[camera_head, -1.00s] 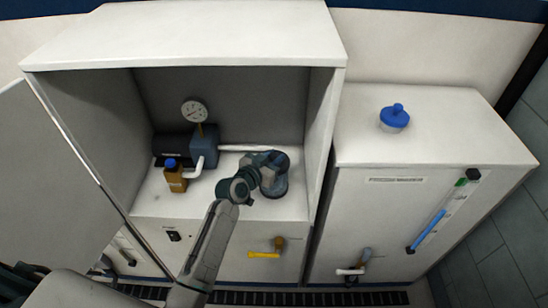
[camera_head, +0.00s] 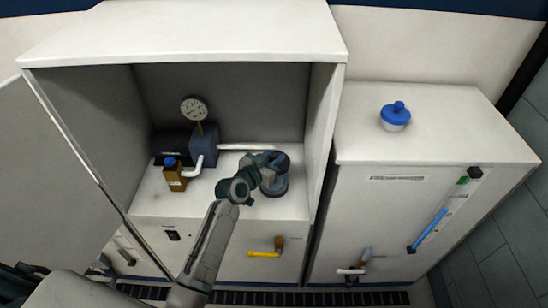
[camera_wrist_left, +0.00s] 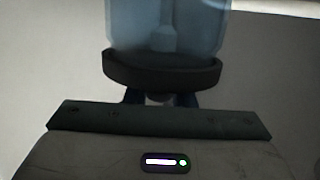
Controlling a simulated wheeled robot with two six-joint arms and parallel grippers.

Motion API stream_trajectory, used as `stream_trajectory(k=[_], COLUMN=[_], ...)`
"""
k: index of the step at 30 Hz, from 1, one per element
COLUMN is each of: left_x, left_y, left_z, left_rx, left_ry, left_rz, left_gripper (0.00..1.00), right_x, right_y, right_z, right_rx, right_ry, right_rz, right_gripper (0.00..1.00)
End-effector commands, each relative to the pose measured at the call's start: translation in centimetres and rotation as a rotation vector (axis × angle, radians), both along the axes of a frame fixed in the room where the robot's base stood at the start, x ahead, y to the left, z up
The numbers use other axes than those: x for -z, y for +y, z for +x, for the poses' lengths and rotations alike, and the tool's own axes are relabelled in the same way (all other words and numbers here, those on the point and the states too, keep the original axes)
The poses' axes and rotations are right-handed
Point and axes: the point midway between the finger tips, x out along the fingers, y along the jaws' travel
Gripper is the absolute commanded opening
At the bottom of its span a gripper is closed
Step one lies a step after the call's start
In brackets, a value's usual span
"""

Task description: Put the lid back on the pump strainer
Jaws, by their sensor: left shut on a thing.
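The pump strainer (camera_head: 283,187) is a bluish, see-through round bowl at the right of the open cabinet's floor. It shows large in the left wrist view (camera_wrist_left: 165,25), with a paler upright shape inside. A dark round lid (camera_wrist_left: 162,73) lies across the near end of the bowl in that view; whether it is seated or turned tight I cannot tell. My left gripper (camera_head: 268,168) is at the strainer and hides part of it. Its fingers are shut on the lid's small knob (camera_wrist_left: 160,98). My right gripper is not in view.
A pump (camera_head: 204,145) with a round gauge (camera_head: 194,109) and a white pipe (camera_head: 240,147) stands behind. A brown blue-capped bottle (camera_head: 175,180) is left. The cabinet's right wall (camera_head: 322,130) is close. A blue-topped jar (camera_head: 395,117) stands on the right cabinet.

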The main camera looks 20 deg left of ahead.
Motion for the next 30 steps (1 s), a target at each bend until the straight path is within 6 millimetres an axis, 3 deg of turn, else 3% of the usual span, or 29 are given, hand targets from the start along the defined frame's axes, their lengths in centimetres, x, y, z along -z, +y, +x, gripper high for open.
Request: stream_trajectory(k=[25, 26, 29, 30], left_x=[0.83, 0.76, 0.77, 0.78], left_y=[-0.01, -0.01, -0.01, 0.00], left_z=[0.00, 0.00, -0.01, -0.01], left_rx=[0.000, 0.000, 0.000, 0.000], left_ry=[0.000, 0.000, 0.001, 0.001], left_rz=[0.000, 0.000, 0.000, 0.000], left_gripper=[0.00, 0.28, 0.48, 0.48], right_x=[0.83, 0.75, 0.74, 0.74], right_y=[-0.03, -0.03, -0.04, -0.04], right_z=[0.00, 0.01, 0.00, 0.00], right_rx=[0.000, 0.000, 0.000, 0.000], right_ry=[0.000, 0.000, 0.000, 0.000], right_rz=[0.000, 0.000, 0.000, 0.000], right_gripper=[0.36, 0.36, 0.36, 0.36])
